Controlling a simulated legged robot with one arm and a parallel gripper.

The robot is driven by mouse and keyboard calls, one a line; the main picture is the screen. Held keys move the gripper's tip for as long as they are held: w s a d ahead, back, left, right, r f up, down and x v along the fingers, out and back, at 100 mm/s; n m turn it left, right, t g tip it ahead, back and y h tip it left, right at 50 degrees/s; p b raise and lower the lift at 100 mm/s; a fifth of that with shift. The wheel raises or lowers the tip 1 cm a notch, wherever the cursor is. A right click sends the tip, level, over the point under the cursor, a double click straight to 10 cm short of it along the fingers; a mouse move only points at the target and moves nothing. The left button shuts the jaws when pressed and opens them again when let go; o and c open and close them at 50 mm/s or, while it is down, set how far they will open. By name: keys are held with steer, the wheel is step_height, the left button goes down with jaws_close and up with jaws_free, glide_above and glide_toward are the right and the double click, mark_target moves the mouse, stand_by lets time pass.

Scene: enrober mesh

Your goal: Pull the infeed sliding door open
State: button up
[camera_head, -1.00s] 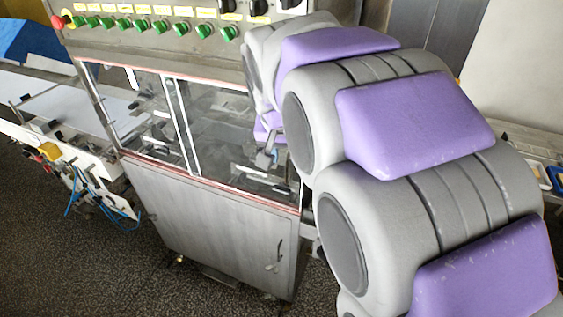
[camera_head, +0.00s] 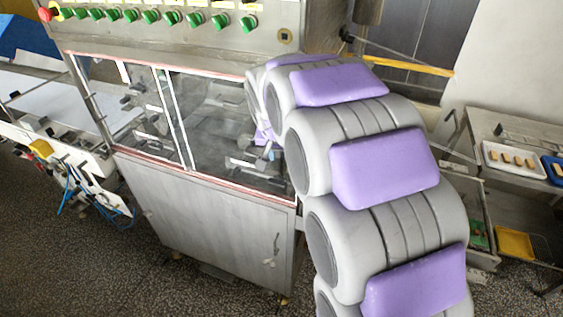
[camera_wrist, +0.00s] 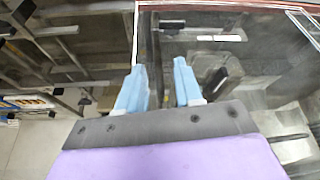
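The machine's front window has a left clear pane (camera_head: 128,105) and a right clear pane (camera_head: 212,118), with white upright edges between them. I cannot tell which one is the infeed sliding door. My gripper (camera_head: 266,152) is at the right end of the right pane, partly hidden by my arm. In the wrist view, the light blue fingers of my gripper (camera_wrist: 159,88) stand apart with a gap between them. A clear pane (camera_wrist: 240,65) with a pale edge lies beyond them. Nothing is visibly held, and contact with the pane or a handle is unclear.
A steel cabinet (camera_head: 205,225) stands under the window, and a control panel (camera_head: 215,42) with green knobs is above. A white conveyor (camera_head: 60,108) is at the left. A tray of bars (camera_head: 515,160) and a yellow tray (camera_head: 515,243) are at the right. Speckled floor lies in front.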

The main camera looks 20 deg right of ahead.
mark_target(282, 159)
steer(key=shift+x, duration=2.3)
steer(key=shift+r, duration=0.1)
jaws_close()
